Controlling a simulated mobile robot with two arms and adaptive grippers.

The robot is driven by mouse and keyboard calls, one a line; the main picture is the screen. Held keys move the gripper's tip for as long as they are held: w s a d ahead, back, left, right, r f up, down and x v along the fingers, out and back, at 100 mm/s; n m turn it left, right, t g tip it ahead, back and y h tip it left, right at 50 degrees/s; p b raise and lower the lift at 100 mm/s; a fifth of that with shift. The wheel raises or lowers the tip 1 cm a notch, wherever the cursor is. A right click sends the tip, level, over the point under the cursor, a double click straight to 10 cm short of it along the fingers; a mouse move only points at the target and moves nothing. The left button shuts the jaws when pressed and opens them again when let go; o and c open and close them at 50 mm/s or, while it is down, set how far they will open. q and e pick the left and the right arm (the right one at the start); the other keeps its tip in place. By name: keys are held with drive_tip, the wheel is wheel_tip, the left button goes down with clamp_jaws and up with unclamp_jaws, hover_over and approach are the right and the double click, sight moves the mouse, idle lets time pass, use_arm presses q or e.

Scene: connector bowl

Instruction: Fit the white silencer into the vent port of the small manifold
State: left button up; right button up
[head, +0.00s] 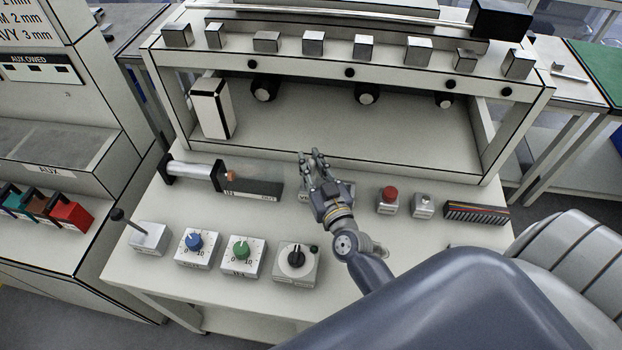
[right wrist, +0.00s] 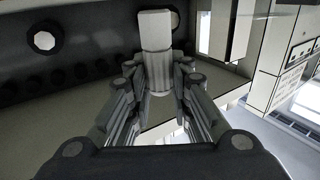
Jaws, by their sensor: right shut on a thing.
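My right gripper (head: 314,160) is over the middle of the bench, with its fingers pointing toward the back. In the right wrist view the gripper (right wrist: 158,85) is shut on the white silencer (right wrist: 156,32), a pale cylinder that sticks out beyond the fingertips. The silencer is too small to make out in the head view. A small pale block with a partly covered label starting "VE" (head: 304,197) sits below the gripper; it may be the small manifold. The gripper hides much of it, and I cannot see its port. My left gripper is not in view.
A dark block with a cylinder (head: 195,172) lies to the left. Dial boxes (head: 241,257) stand along the front. A red button box (head: 388,200), a small switch box (head: 423,205) and a striped strip (head: 476,213) stand right. A framed rack (head: 350,60) closes the back.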

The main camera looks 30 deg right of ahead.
sight(313, 179)
wheel_tip(313, 179, down, 4)
drive_tip(key=shift+f+b, duration=0.1)
drive_tip(key=shift+b, duration=0.4)
drive_tip(key=shift+f, duration=0.15)
drive_tip(key=shift+f, duration=0.2)
drive_tip(key=o, duration=0.9)
drive_tip(key=shift+c, duration=0.2)
drive_tip(key=shift+r, duration=0.2)
drive_tip(key=s, duration=0.3)
drive_tip(key=s+a+b, duration=0.1)
drive_tip(key=s, duration=0.6)
drive_tip(key=shift+s+a+f+b, duration=0.1)
drive_tip(key=shift+s+a+b, duration=0.15)
drive_tip(key=shift+b, duration=0.1)
drive_tip(key=shift+s, duration=0.7)
